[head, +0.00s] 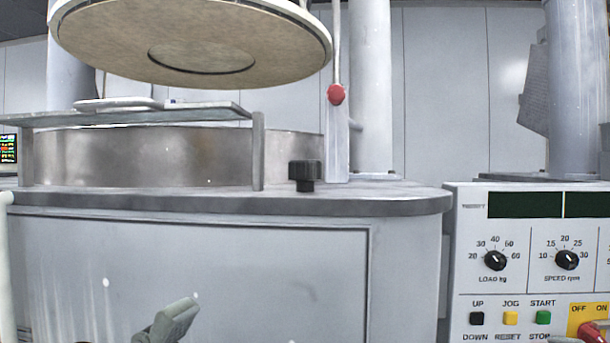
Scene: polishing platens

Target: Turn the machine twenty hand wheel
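A black ribbed knob, which looks like the hand wheel (305,172), stands upright on a short stem on the grey machine top (400,199), near its front edge. No number shows on it. My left gripper (177,317) shows only in part at the bottom left, in front of the cabinet's front panel. It is below and to the left of the knob, well apart from it. Most of it is cut off by the frame's lower edge, so its opening cannot be judged. My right gripper is not in view.
A round platen (110,50) hangs above a metal basin wall (110,158). A shelf (200,113) crosses in front of the basin. A red-knobbed lever (336,95) rises behind the hand wheel. A control panel (525,277) stands at the right.

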